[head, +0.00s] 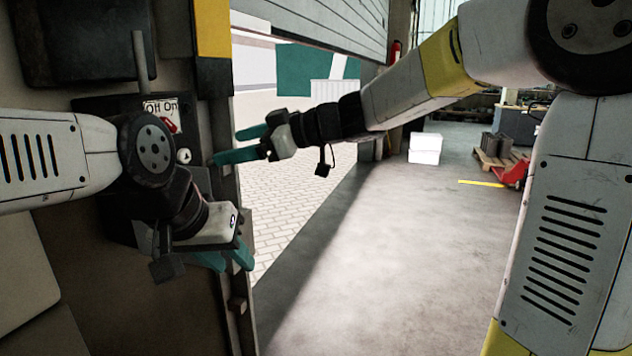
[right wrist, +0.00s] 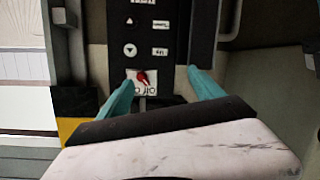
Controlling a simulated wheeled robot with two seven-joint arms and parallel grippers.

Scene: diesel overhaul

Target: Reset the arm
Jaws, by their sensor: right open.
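My right gripper (head: 226,146) reaches in from the right in the head view. Its teal fingers are apart and empty, pointing left toward the wall panel. In the right wrist view the open fingers (right wrist: 162,80) stand on either side of a red rotary switch (right wrist: 142,77) on a white plate marked off and on. The switch (head: 168,125) also shows in the head view, on a dark box left of the right gripper. Contact with it cannot be told. My left gripper (head: 234,268) hangs lower, its teal fingers apart, with nothing seen between them.
A doorway edge with a yellow block (head: 211,28) stands beside the panel. The grey floor (head: 400,250) is clear. White boxes (head: 425,148) and a red pallet truck (head: 514,172) stand farther back.

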